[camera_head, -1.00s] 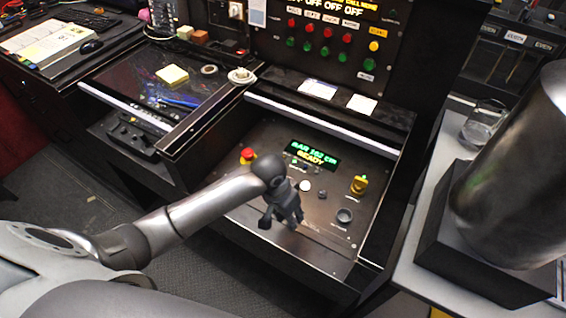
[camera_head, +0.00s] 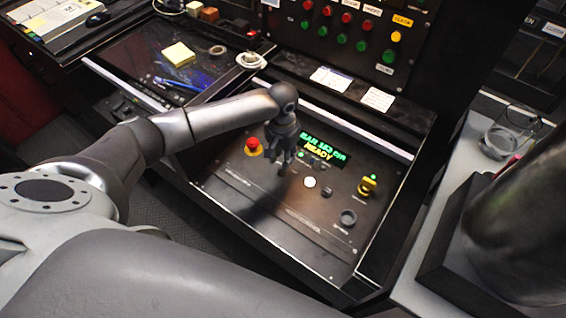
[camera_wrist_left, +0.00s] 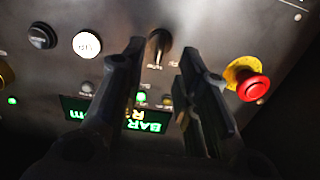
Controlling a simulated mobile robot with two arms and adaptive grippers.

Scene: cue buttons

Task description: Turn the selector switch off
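The selector switch (camera_wrist_left: 158,44), a black knob with a narrow raised handle, sits on the dark sloping panel (camera_head: 300,228). In the left wrist view it shows between and beyond my fingertips. My left gripper (camera_wrist_left: 161,62) is open, its two dark fingers spread on either side of the switch in that view. I cannot tell how far above the panel they are. In the head view my left gripper (camera_head: 284,166) points down over the panel and hides the switch. My right gripper is not in view.
A red emergency button (camera_head: 252,146) with a yellow base is close to the gripper's left. A white button (camera_head: 310,182), a black round knob (camera_head: 348,217) and a yellow switch (camera_head: 368,186) are to its right. A green text display (camera_head: 323,148) is behind.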

